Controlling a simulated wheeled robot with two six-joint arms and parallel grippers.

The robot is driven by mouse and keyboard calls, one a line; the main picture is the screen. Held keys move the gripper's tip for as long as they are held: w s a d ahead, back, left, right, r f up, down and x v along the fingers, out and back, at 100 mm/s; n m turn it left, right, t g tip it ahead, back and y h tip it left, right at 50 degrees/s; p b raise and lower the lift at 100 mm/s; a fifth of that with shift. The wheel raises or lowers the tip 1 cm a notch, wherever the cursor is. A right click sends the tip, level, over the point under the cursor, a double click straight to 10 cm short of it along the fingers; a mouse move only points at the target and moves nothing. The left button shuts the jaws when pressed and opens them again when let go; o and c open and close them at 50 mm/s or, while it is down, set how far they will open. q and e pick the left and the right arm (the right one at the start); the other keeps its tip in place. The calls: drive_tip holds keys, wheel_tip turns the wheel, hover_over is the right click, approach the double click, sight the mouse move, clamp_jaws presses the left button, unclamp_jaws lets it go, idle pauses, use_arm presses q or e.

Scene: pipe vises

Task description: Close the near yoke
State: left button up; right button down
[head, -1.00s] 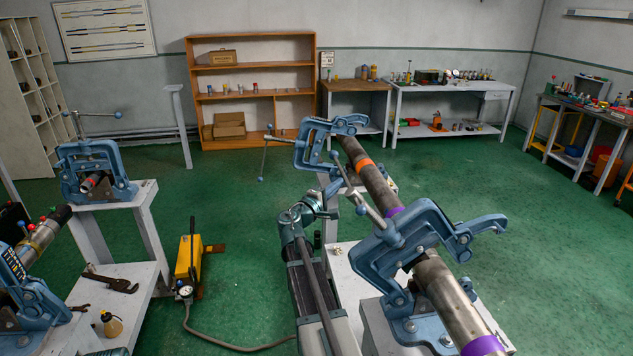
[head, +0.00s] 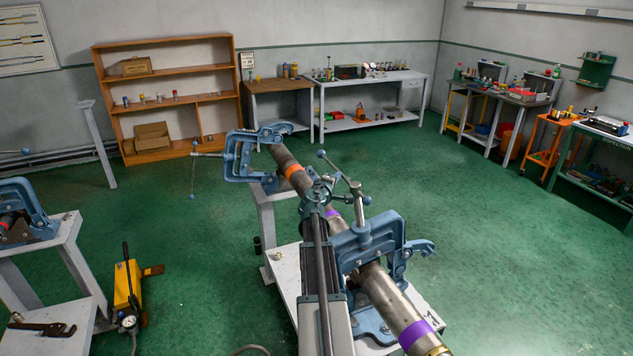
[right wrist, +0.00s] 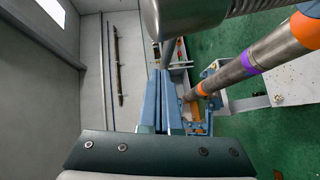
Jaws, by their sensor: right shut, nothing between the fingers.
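The near vise's blue yoke (head: 372,240) stands over the steel pipe (head: 385,292) at lower centre in the head view. Its screw and T-handle (head: 356,188) point up and lean left. A hooked blue piece (head: 418,248) sticks out at its right; I cannot tell whether it is latched. My right gripper (head: 319,190) is shut and empty, left of the handle and close to it; contact is unclear. In the right wrist view its fingers (right wrist: 160,95) lie side by side, with the pipe (right wrist: 240,65) at right. My left gripper is out of view.
The far vise's yoke (head: 245,155) is tipped left, its handle hanging out over the floor. A white stand (head: 290,275) is under the pipe. A yellow pump (head: 128,288) stands on the floor at left, near another vise (head: 25,215). Green floor (head: 510,260) is clear at right.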

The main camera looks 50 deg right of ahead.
sight(353, 184)
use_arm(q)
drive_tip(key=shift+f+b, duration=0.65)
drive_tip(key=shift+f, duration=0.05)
use_arm(e)
drive_tip(key=s+d+f, duration=0.1)
drive_tip(key=s+d, duration=0.5)
drive_tip(key=d, duration=0.3)
drive_tip(key=shift+d+f, duration=0.15)
drive_tip(key=shift+d, duration=0.05)
drive_tip(key=a+r+p, duration=0.2)
drive_tip(key=a, duration=0.1)
drive_tip(key=a+r+p, duration=0.2)
drive_tip(key=a, duration=0.2)
drive_tip(key=s+a+r+p, duration=0.1)
drive_tip(key=a+r+p, duration=0.1)
drive_tip(key=a, duration=0.2)
drive_tip(key=shift+a, duration=0.15)
drive_tip(key=shift+a+r, duration=0.1)
drive_tip(key=shift+a, duration=0.15)
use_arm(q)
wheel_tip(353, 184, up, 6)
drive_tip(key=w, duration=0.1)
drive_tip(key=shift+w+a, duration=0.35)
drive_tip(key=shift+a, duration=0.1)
use_arm(e)
drive_tip(key=shift+d, duration=0.15)
